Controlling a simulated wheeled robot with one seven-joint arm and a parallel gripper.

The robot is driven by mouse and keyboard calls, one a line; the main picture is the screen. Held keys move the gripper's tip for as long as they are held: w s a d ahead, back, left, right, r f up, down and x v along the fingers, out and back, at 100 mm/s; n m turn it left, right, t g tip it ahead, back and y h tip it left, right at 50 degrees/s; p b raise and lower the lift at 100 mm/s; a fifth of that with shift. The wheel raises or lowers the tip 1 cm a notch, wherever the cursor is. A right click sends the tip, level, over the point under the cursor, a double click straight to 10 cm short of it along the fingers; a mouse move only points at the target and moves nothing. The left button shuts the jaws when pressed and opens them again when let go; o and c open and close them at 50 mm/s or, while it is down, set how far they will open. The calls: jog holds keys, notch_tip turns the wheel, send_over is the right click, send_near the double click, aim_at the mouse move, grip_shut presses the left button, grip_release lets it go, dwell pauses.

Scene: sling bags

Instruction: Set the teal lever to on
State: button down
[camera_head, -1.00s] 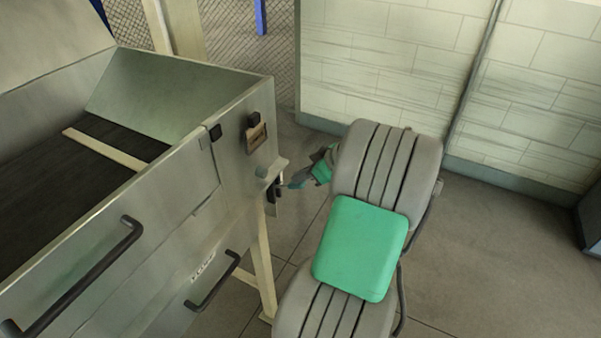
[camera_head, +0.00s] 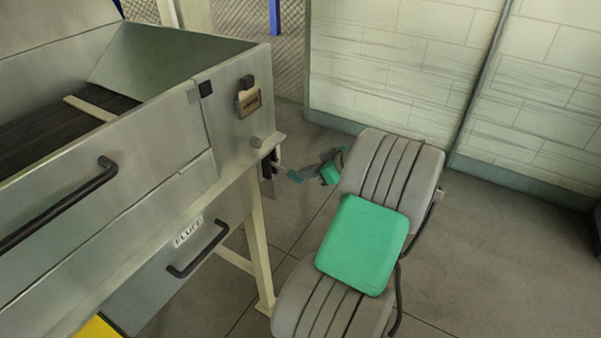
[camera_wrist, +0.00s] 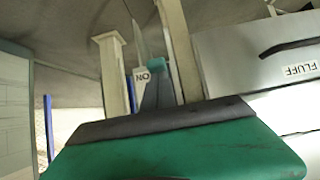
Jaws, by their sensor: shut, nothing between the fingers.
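In the wrist view the teal handle (camera_wrist: 158,63) is just beyond my fingertips, close to a white ON label (camera_wrist: 146,76). My gripper (camera_head: 304,175) is shut and empty, with its grey fingers pointing left at the handle. In the wrist view my gripper (camera_wrist: 158,82) overlaps the handle's lower edge; I cannot tell whether they touch. The lever's shaft is mostly hidden.
The metal machine (camera_head: 232,125) with black handles fills the left. A drawer (camera_head: 150,285) labelled FLUFF is below, beside a cream leg (camera_head: 260,240). A tiled wall (camera_head: 400,75) stands behind my arm. Bare floor (camera_head: 500,265) lies to the right.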

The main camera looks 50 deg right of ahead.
notch_tip(320, 180, down, 7)
jog(key=b, duration=0.5)
jog(key=shift+a, duration=0.3)
jog(key=shift+r, duration=0.1)
jog(key=r+p, duration=0.1)
jog(key=s+r+p, duration=0.1)
jog(key=r, duration=0.1)
jog(key=d+r+p, duration=0.1)
jog(key=r, duration=0.1)
jog(key=shift+s+d+r, duration=0.1)
jog(key=shift+s, duration=0.3)
jog(key=s+d+f+b, duration=0.1)
jog(key=s+d+f, duration=0.1)
jog(key=s, duration=0.7)
jog(key=shift+s+d+f+b, duration=0.2)
jog(key=shift+s+f+b, duration=0.1)
jog(key=shift+f+b, duration=0.1)
